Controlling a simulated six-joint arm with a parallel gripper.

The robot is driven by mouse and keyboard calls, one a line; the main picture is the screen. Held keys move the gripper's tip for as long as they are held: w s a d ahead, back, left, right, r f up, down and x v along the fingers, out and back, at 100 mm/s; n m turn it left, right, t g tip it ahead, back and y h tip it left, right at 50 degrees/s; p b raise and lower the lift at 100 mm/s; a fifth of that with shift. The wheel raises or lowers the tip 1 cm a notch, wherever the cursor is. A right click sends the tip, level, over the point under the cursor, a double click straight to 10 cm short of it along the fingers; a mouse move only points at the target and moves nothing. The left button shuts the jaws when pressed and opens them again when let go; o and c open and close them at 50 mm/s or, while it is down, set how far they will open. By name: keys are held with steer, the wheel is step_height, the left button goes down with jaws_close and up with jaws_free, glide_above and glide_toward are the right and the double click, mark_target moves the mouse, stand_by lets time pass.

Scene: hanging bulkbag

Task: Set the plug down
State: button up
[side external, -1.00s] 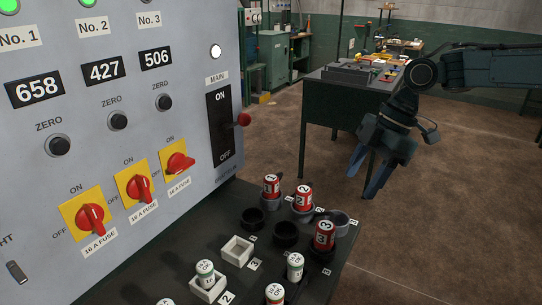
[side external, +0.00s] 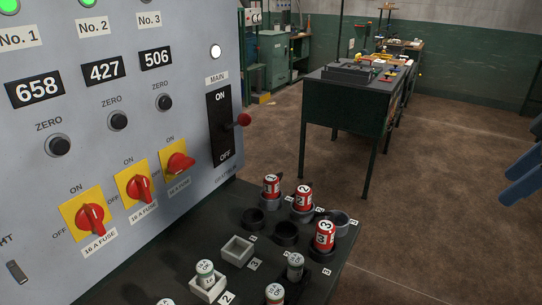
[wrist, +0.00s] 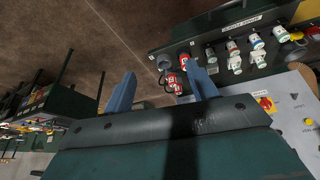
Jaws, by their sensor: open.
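Three red plugs stand upright in round cups on the dark panel shelf in the side view: plug 1 (side external: 271,186), plug 2 (side external: 303,197) and plug 3 (side external: 324,235). A grey cup (side external: 341,224) beside them and two black cups (side external: 285,233) are empty. My gripper (side external: 506,184) shows only as blue fingers at the right edge, apart from the plugs. In the wrist view my gripper (wrist: 162,88) is open, with nothing between its fingers. Red plugs (wrist: 183,60) appear there near the right finger, which partly overlaps the shelf from this angle.
White-and-green fuses (side external: 205,268) and a square empty holder (side external: 237,250) occupy the shelf's front. The control panel (side external: 120,130) with switches rises at left. A dark table (side external: 345,115) stands behind. Open floor (side external: 450,190) lies right of the shelf.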

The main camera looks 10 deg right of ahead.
steer(key=s+d+f+m+h, duration=0.1)
steer(key=s+d+f+m, duration=0.1)
steer(key=s, duration=0.4)
steer(key=s+d+f+m+t+h, duration=0.1)
steer(key=s+d+f+m, duration=0.1)
steer(key=s+d+m, duration=0.2)
steer(key=shift+s+d+f+m+t, duration=0.2)
steer(key=shift+s+d+m+t, duration=0.15)
steer(key=shift+s, duration=0.75)
steer(key=shift+c, duration=0.5)
